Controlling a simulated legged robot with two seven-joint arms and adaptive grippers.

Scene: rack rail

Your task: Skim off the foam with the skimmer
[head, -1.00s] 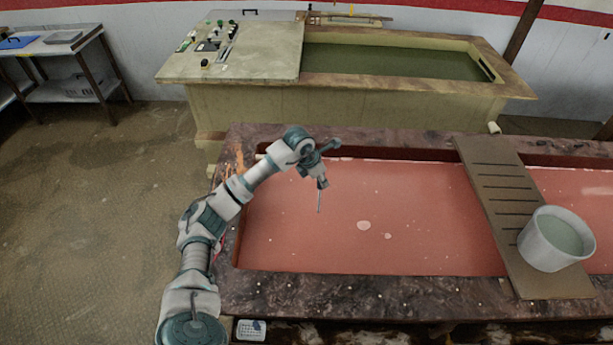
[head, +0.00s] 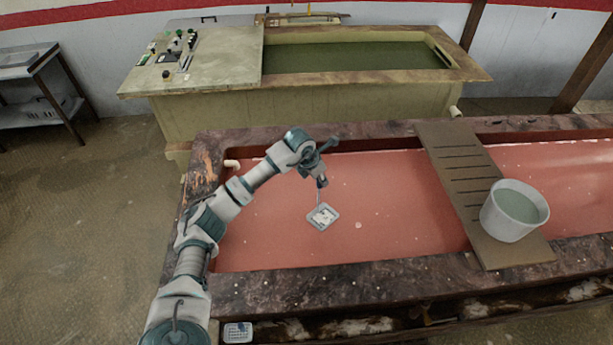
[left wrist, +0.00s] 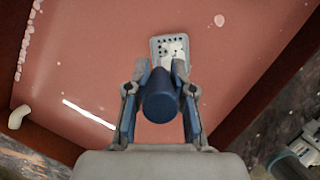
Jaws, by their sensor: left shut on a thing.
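My left gripper (head: 321,181) is shut on the handle of the skimmer. The skimmer's pale perforated plate (head: 322,216) is low over the red liquid (head: 400,200) in the near vat, with white foam on it. I cannot tell whether the plate touches the liquid. In the left wrist view the dark blue handle (left wrist: 160,98) sits between the fingers, with the plate (left wrist: 163,45) beyond it. A small foam patch (head: 358,225) floats right of the plate; one also shows in the left wrist view (left wrist: 219,19). Pale foam clumps (left wrist: 29,37) line a vat edge. My right gripper is not in view.
A slatted board (head: 455,160) spans the vat on the right and bears a white bucket (head: 514,212) with pale liquid. A short pipe (head: 231,164) juts from the vat's left wall. The vat rim (head: 400,290) is stone-like. A second vat (head: 350,58) stands behind.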

